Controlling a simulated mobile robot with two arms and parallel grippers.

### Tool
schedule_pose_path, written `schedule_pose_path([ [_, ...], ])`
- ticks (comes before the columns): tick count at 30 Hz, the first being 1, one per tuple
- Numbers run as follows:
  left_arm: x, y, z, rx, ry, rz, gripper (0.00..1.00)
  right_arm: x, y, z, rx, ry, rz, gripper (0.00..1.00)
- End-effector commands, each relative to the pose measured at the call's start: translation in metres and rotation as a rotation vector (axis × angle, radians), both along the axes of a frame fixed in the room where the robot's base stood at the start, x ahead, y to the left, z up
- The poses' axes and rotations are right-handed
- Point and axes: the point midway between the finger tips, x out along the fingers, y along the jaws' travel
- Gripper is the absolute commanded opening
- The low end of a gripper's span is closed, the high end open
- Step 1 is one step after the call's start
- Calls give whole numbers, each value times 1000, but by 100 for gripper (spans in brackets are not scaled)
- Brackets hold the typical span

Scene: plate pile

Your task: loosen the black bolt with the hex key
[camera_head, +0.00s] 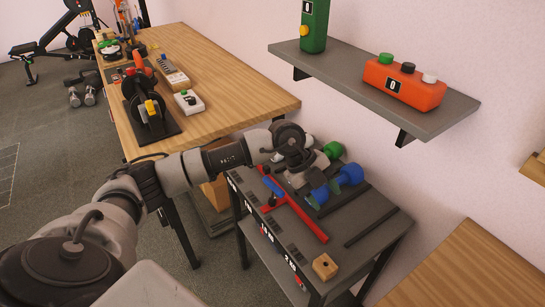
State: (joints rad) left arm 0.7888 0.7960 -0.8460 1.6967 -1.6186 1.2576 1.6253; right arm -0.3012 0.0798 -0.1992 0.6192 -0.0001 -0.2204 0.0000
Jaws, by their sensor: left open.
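My left arm reaches in from the left, and its gripper (300,172) is over the far part of the dark tool table (372,225). The gripper is open; its fingers are small and partly hidden by the wrist. A green dumbbell-like piece (333,150) and a blue one (348,174) are close to its right. I cannot make out a black bolt or a hex key for certain. My right gripper is not in view.
A small wooden block (325,267) with a dark hole is at the table's near edge. A wooden workbench (235,92) with tools and a white button box (188,102) stands behind left.

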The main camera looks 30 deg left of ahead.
Motion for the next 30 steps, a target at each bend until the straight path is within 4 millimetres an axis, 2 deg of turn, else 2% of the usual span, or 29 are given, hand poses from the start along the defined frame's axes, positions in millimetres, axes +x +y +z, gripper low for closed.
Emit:
schedule_pose_path([
  [1,8,34,3,147,36,51,50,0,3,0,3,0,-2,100],
  [3,11,75,7,321,95,131,50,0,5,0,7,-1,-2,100],
  [6,13,117,16,493,152,236,50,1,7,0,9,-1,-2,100],
  [9,12,141,23,587,187,303,50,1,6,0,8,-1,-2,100],
  [13,11,151,23,627,202,335,50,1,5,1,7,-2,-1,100],
  [16,11,151,13,627,204,333,50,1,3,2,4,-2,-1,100],
  [30,11,149,-65,622,203,330,50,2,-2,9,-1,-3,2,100],
])
